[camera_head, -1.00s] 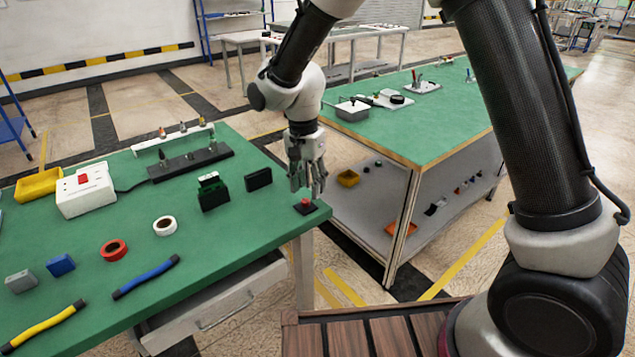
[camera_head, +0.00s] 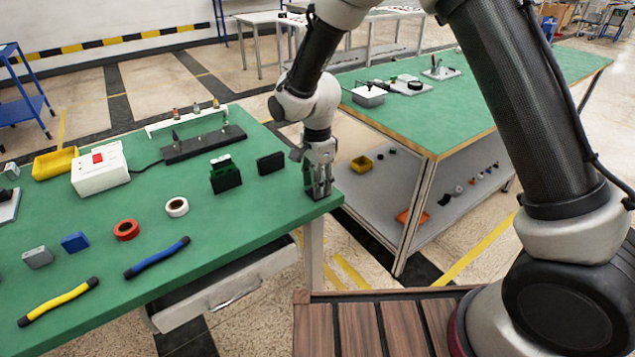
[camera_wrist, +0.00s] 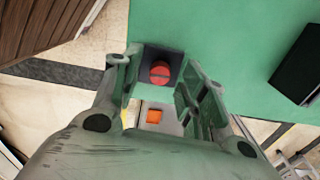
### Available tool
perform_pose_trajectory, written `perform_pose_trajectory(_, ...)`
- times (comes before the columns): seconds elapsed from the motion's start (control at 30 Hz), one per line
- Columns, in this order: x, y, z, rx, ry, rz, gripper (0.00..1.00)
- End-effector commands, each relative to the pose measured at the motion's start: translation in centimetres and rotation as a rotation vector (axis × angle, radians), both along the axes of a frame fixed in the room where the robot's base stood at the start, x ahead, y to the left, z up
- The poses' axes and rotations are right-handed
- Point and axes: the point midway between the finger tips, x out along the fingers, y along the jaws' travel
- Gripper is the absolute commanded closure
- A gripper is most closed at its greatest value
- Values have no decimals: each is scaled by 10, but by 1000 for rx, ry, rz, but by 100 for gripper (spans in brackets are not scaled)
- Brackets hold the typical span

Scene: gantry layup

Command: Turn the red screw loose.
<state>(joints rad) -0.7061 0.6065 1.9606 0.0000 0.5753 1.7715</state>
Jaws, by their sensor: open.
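The red screw (camera_wrist: 160,72) has a round slotted head and sits on a small dark base (camera_wrist: 163,57) near the corner of the green table. In the wrist view my gripper (camera_wrist: 160,85) is open, with one finger on each side of the screw. The fingers look apart from the screw head. In the head view my gripper (camera_head: 319,190) points down at the table's right corner and hides the screw and most of its base.
Tape rolls, a white box (camera_head: 100,170) and a rack (camera_head: 203,143) lie farther left. Another green table (camera_head: 440,110) stands to the right.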

Motion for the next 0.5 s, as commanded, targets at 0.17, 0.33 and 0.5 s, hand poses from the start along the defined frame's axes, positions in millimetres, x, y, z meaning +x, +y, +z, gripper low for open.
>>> perform_pose_trajectory(0.17, 0, 0, -3, 0, -1, 0, 57)
perform_pose_trajectory(0.33, 0, 0, -3, 0, -1, 1, 66)
perform_pose_trajectory(0.5, 0, 0, -3, 0, -1, 1, 97)
